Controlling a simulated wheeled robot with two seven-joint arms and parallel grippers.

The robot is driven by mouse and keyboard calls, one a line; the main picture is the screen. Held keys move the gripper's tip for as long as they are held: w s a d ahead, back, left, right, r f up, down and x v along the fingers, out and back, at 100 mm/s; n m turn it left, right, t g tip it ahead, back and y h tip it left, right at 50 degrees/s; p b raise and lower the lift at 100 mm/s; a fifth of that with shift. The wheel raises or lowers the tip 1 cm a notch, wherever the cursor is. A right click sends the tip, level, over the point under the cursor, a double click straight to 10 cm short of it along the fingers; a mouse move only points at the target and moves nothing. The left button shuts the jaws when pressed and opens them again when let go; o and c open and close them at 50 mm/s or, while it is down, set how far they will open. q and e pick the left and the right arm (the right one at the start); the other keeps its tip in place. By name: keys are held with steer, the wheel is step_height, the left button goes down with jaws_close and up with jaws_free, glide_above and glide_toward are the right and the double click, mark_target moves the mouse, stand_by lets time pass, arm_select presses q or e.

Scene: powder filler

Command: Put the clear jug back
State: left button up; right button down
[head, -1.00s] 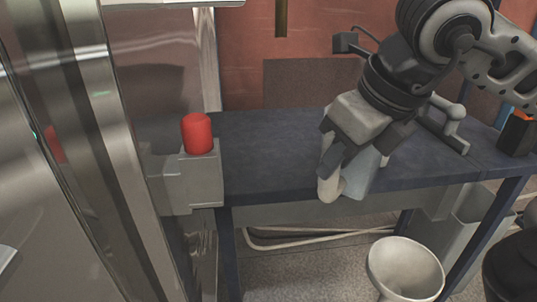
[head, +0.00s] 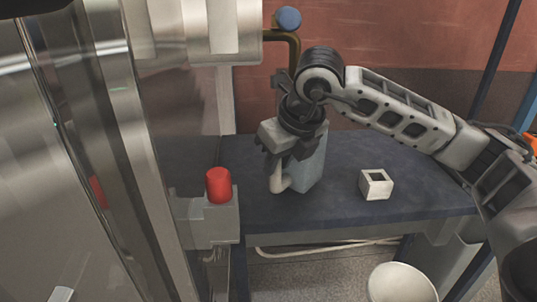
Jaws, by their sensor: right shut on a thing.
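The clear jug (head: 311,170) shows as a pale grey-blue translucent body with a whitish rounded part at its lower left. My right gripper (head: 287,150) points down over it and is shut on it at the upper part. The jug is upright over the left half of the dark blue table (head: 330,215). I cannot tell whether its base touches the tabletop. The gripper hides part of its top. My left gripper is not in view.
A small white block with a square hole (head: 376,185) sits on the table to the right of the jug. A red cap (head: 219,185) on a grey box stands at the table's left end, beside a shiny metal machine (head: 165,110). A white bowl-shaped vessel (head: 402,284) is below the front edge.

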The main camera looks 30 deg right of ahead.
steer(key=w, duration=0.1)
steer(key=w+f, duration=0.1)
steer(key=w, duration=0.1)
steer(key=shift+a+f+p, duration=0.15)
steer(key=shift+f+p, duration=0.1)
steer(key=shift+p, duration=0.15)
steer(key=c, duration=1.2)
jaws_free()
steer(key=shift+o, duration=0.2)
steer(key=v, duration=0.7)
steer(key=shift+s+r, duration=0.1)
steer(key=shift+r, duration=0.15)
